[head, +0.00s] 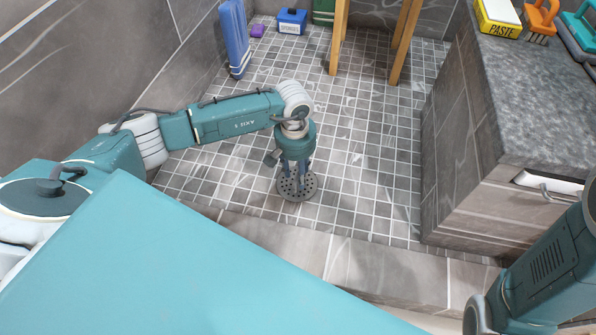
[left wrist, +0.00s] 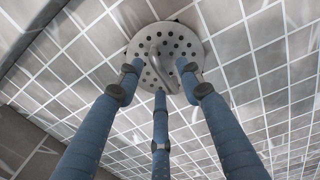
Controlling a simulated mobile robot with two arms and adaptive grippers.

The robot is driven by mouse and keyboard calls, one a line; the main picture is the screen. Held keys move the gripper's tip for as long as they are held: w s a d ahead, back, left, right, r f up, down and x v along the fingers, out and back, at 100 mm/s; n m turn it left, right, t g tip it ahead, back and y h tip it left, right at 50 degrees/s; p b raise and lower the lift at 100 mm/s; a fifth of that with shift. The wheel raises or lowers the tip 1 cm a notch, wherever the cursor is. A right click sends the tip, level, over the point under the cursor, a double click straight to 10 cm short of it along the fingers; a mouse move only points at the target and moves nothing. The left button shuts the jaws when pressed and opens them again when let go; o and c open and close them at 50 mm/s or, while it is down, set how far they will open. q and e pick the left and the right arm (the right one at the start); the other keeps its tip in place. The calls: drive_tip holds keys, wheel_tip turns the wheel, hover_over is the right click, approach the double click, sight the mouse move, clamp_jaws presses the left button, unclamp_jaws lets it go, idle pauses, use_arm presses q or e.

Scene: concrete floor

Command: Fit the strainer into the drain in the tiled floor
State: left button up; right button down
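The strainer (head: 298,196) is a round grey disc with many holes, at the tiled floor (head: 345,190) in the middle of the head view. In the left wrist view the strainer (left wrist: 181,32) shows a small raised handle at its centre. My left gripper (head: 292,186) points down over it. In the left wrist view its three blue fingers (left wrist: 160,76) stand around the handle, with gaps between tips and handle, so it looks open. No separate drain opening shows; I cannot tell whether the disc covers it. My right arm is at the lower right, its gripper out of view.
A grey stone counter (head: 510,120) stands at the right, with a yellow paste box (head: 497,18) on it. Wooden legs (head: 340,38), a blue upright object (head: 235,40) and a blue box (head: 292,21) are at the back. A raised tiled ledge (head: 350,262) runs in front.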

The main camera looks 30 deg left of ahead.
use_arm(q)
wheel_tip(320, 180, up, 12)
drive_tip(key=shift+a, duration=0.25)
idle(0.4)
drive_tip(key=shift+s, duration=0.1)
idle(0.6)
